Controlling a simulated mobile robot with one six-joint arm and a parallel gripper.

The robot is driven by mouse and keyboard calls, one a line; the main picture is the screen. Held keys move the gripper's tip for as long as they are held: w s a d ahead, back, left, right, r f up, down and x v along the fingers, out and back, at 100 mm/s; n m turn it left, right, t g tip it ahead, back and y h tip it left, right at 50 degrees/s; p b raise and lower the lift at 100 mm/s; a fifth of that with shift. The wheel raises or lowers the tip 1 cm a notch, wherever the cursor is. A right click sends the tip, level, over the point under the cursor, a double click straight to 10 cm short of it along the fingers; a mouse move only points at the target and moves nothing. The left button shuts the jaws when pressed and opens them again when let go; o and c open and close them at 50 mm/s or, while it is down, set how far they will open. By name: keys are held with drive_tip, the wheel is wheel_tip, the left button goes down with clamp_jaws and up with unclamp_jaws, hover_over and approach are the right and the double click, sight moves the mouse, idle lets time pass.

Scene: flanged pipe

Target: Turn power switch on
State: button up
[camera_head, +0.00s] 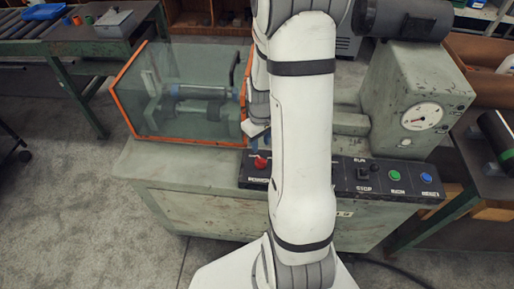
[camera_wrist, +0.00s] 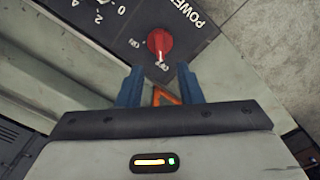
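The red power switch (camera_wrist: 159,41) is a round knob on a black panel, beside the word POWER, in the wrist view. Its pale mark points toward the OFF label, and the ON label is to its left. My gripper (camera_wrist: 158,80) has two blue fingers spread apart with nothing between them. The knob shows just beyond the fingertips, roughly in line with the gap, apart from them in the picture. In the head view the red switch (camera_head: 261,162) sits at the left end of the black control panel (camera_head: 345,186). My arm covers the panel's middle and most of the gripper there.
A clear guard box with orange edges (camera_head: 120,97) stands on the green machine, left of the arm. The panel also has a green button (camera_head: 394,175) and a blue button (camera_head: 426,177). A grey housing with a dial gauge (camera_head: 421,116) stands at the right.

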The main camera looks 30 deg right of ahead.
sight(261, 159)
drive_tip(key=shift+f+p, duration=0.45)
drive_tip(key=shift+f, duration=3.45)
drive_tip(key=shift+c, duration=0.5)
